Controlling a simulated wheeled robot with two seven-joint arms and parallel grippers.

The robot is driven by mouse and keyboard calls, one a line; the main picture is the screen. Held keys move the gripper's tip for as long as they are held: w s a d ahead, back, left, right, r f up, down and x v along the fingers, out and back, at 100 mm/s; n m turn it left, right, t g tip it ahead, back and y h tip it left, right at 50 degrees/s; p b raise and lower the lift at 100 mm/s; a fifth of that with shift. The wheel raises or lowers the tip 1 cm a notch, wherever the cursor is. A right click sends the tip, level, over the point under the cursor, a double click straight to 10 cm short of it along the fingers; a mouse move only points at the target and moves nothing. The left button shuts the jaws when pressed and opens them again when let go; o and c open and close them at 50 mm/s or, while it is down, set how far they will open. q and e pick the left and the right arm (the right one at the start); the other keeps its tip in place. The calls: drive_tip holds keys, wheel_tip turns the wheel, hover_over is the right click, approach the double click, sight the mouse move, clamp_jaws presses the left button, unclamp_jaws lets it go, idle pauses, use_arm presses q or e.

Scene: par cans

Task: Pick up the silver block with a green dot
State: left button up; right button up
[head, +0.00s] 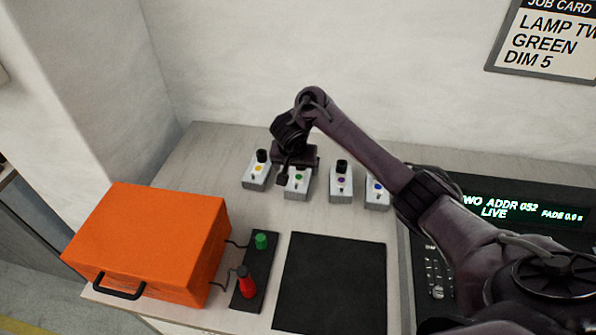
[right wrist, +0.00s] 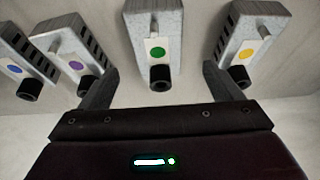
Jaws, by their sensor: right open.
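The silver block with a green dot (head: 297,187) stands on the table in the row of similar blocks, second from the left in the head view. In the right wrist view the green-dot block (right wrist: 155,25) is at top centre, its black knob towards my gripper. My right gripper (head: 296,178) is over the far end of this block in the head view and hides part of it. In the right wrist view my right gripper (right wrist: 170,88) is open, with the green-dot block between the lines of its two fingers and nothing held. My left gripper is out of view.
Silver blocks with a yellow dot (head: 257,173), purple dot (head: 341,186) and blue dot (head: 376,194) stand close by. An orange case (head: 150,240), a black box with green and red controls (head: 257,270), a black mat (head: 330,285) and a console (head: 500,190) are nearer or right.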

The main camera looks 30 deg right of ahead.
sight(299, 177)
drive_tip(key=shift+s+b+x, duration=0.2)
drive_tip(key=shift+b+x, duration=0.3)
drive_tip(key=shift+x, duration=0.6)
drive_tip(key=b+x, duration=0.1)
drive_tip(key=x, duration=0.3)
drive_tip(key=shift+f, duration=0.45)
drive_tip(key=c, duration=1.3)
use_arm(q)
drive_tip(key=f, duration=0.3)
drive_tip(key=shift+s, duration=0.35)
use_arm(e)
drive_tip(key=shift+w, duration=0.1)
drive_tip(key=shift+c, duration=0.8)
